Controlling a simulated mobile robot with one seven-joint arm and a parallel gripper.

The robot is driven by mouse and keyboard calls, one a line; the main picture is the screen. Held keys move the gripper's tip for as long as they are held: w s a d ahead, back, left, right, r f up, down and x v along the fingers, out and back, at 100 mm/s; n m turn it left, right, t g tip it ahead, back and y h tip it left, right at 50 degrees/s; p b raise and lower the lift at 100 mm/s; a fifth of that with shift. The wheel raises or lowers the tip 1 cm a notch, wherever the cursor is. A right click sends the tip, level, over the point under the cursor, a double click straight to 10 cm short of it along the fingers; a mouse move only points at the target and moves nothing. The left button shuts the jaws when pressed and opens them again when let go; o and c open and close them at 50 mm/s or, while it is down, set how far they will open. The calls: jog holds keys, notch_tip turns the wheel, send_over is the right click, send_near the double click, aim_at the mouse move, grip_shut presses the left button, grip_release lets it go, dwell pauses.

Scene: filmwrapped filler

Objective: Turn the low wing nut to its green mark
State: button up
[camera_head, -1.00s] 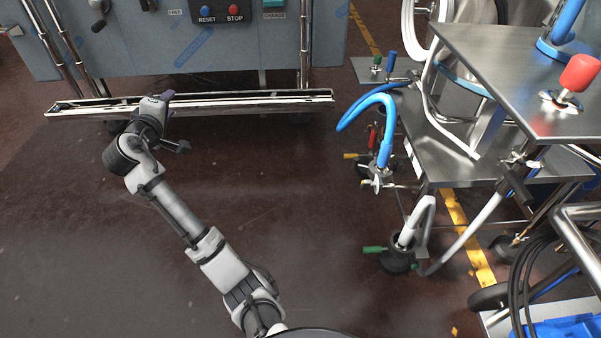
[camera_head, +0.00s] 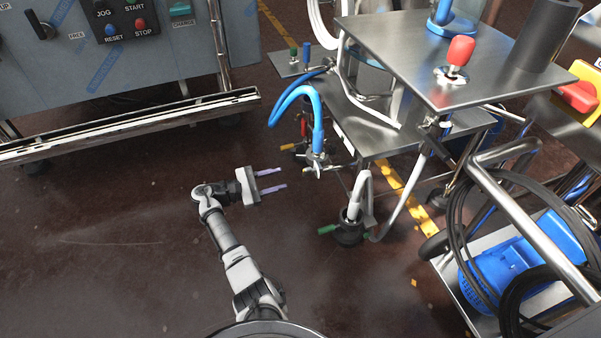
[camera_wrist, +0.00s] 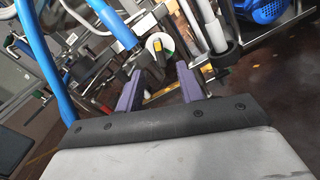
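My gripper (camera_head: 272,181) is open and empty, its two purple fingers apart and pointing right towards the metal cart. The fingers also show in the wrist view (camera_wrist: 160,87). Ahead of them in the wrist view is a white round disc (camera_wrist: 153,42) with a yellow part and a dark fitting beside it. It may be the wing nut's dial, but I cannot make out the wings or the green mark for sure. In the head view, a small silver fitting (camera_head: 318,160) sits at the lower end of the blue hose, right of and beyond my fingertips, apart from them.
The blue hose (camera_head: 297,92) arches down beside the steel cart (camera_head: 400,135). A white pipe with a green handle (camera_head: 327,229) stands near the floor. A red knob (camera_head: 460,50) is on the cart top. A blue motor (camera_head: 510,262) lies right. Floor to the left is open.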

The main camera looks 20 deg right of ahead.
aim_at(303, 172)
jog(key=d, duration=0.8)
jog(key=shift+w+d+b, duration=0.15)
jog(key=shift+d+b, duration=0.05)
jog(key=shift+b, duration=0.1)
grip_shut()
